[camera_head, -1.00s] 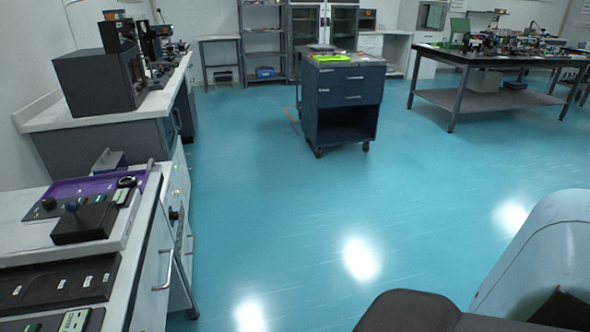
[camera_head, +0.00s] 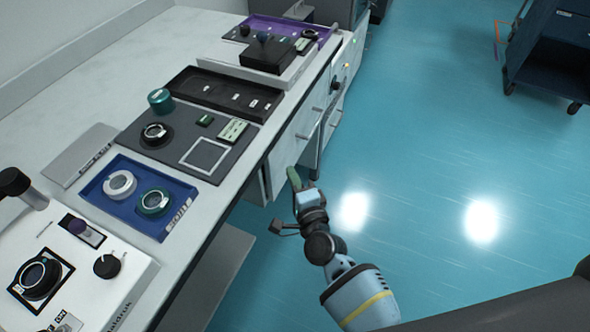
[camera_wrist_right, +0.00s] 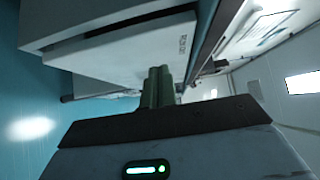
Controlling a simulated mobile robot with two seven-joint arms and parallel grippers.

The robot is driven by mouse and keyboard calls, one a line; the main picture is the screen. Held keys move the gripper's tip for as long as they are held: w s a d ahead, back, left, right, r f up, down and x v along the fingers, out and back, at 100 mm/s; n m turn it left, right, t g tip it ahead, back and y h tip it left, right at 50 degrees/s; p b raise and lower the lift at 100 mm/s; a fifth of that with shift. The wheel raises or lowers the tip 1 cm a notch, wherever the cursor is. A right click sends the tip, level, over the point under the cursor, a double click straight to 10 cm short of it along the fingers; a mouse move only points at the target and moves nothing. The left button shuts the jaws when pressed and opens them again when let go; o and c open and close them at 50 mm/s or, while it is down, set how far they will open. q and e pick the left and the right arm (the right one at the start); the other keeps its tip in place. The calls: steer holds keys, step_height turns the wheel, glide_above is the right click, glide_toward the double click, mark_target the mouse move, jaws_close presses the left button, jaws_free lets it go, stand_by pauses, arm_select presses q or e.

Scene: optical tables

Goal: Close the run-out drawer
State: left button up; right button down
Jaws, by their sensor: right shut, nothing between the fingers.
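The run-out drawer is probably the white front (camera_head: 290,150) with a bar handle (camera_head: 309,124) under the bench's right edge in the head view. I cannot tell how far it stands out. In the right wrist view, a white front (camera_wrist_right: 130,52) with small dark lettering lies just beyond my fingers, with a dark gap along one edge. My right gripper (camera_head: 294,178) is shut and empty, beside the near lower end of that front; its green fingers (camera_wrist_right: 156,86) stand together in the wrist view. Whether they touch the front is unclear. My left gripper is not in view.
The bench top carries a blue tray (camera_head: 118,215) with two round parts, a grey panel (camera_head: 222,178), a black tray (camera_head: 212,85) and a purple tray (camera_head: 297,25). A dark cart (camera_head: 552,55) stands at the upper right. The blue floor (camera_head: 420,130) between is clear.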

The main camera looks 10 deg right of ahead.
steer(key=s+d, duration=0.2)
steer(key=s, duration=0.7)
steer(key=shift+s, duration=0.35)
steer(key=shift+f, duration=0.2)
